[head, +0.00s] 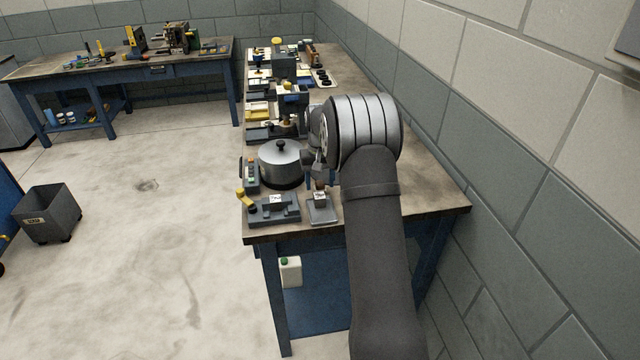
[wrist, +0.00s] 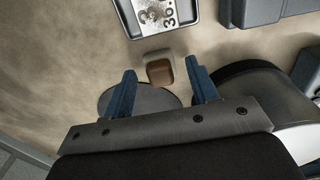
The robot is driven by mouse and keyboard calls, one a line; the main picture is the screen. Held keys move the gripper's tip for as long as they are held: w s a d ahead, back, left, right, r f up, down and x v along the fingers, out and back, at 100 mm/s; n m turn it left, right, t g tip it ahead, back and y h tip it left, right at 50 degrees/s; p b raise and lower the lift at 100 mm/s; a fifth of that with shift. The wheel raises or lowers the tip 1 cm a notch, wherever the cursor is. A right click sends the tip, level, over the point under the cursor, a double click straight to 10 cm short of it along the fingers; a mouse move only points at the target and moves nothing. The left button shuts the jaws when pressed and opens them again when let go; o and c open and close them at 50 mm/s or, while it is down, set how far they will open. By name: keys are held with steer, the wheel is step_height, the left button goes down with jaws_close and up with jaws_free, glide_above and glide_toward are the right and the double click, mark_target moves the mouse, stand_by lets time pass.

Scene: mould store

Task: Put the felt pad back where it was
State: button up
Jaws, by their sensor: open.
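In the wrist view, a flat dark grey disc (wrist: 140,103) lies on the bench top, partly hidden by my gripper. It may be the felt pad, but I cannot tell for certain. A small brown block (wrist: 160,70) with rounded corners stands at the disc's far edge, between my fingertips in the picture. My gripper (wrist: 160,65) is open, its two blue fingers apart on either side of the block, and I see nothing held. In the head view my gripper (head: 319,180) hangs low over the near bench, and the brown block (head: 320,184) shows by it; the disc is hidden there.
A grey tray (head: 322,217) with a marked plate lies at the bench's near edge. A lidded metal pot (head: 280,160) stands close left of my gripper. A dark fixture (head: 274,212) with a yellow handle is at front left. Several tools crowd the far bench; the wall borders its right.

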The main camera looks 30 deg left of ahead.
mark_target(320, 183)
step_height(320, 183, up, 11)
stand_by(0.3)
step_height(320, 183, down, 12)
steer(key=shift+f, duration=0.1)
steer(key=shift+r, duration=1.95)
